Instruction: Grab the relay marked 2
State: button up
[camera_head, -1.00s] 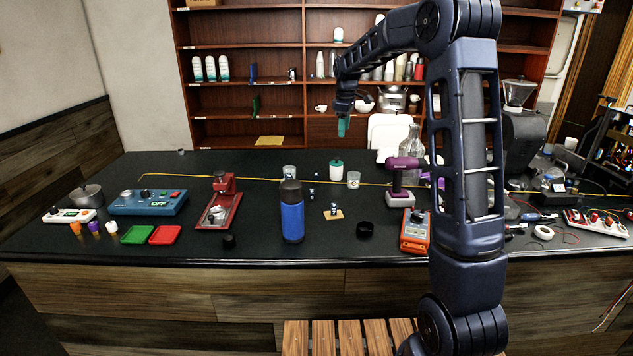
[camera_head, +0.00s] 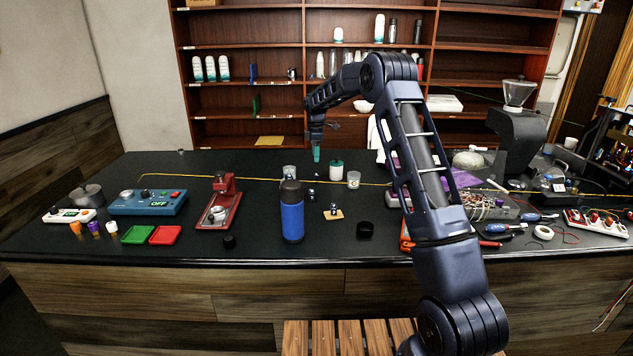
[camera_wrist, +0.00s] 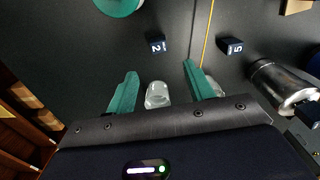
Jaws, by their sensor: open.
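The relay marked 2 (camera_wrist: 157,45) is a small dark blue block with a white number on its top, in the upper middle of the wrist view. In the head view the small dark block (camera_head: 317,176) behind the yellow cable seems to be it, its number too small to read. My gripper (camera_wrist: 160,68) has two green fingers, apart and empty. In the wrist view the relay lies just beyond the fingertips, outside them. In the head view my gripper (camera_head: 317,155) hangs above the counter, over the relay area.
A relay marked 5 (camera_wrist: 231,46) lies across the yellow cable (camera_wrist: 207,30). A green-lidded jar (camera_head: 336,168), another glass (camera_head: 353,180) and a blue bottle (camera_head: 291,218) stand nearby. A wooden piece (camera_head: 334,215) lies in front.

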aim_at(316, 174)
notch_tip(316, 174, down, 9)
jog(key=shift+d+f, duration=0.15)
dwell(0.4)
jog(key=shift+c, duration=0.4)
jog(key=c, duration=1)
